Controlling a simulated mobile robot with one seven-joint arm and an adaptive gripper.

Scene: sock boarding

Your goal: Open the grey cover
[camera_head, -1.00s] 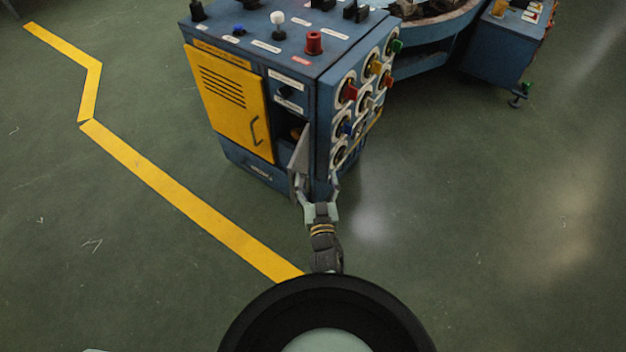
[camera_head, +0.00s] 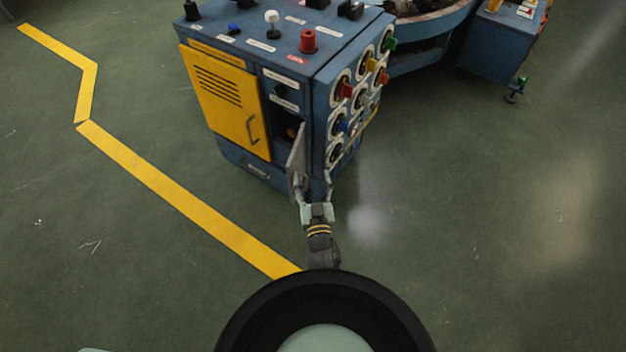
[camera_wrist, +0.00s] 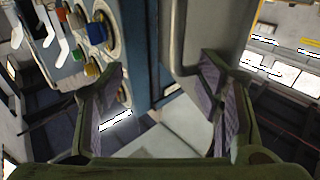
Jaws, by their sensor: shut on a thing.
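The grey cover (camera_head: 297,152) is a small hinged door at the lower right of the blue cabinet's front. It stands swung outward, and a dark opening (camera_head: 286,130) shows behind it. My gripper (camera_head: 313,188) is at the cover's lower part, with one finger against the cover and the other on its right side, near the cabinet's corner. In the wrist view the cover (camera_wrist: 208,30) is a grey panel rising behind the right finger, and my gripper's fingers (camera_wrist: 165,105) stand well apart. The exact contact is partly hidden.
The blue cabinet (camera_head: 318,84) carries a shut yellow door (camera_head: 222,100) on its front and several coloured knobs (camera_head: 346,90) on its right side. Another blue machine (camera_head: 490,60) stands at the back right. The green floor around is clear, with a yellow line (camera_head: 180,195) at left.

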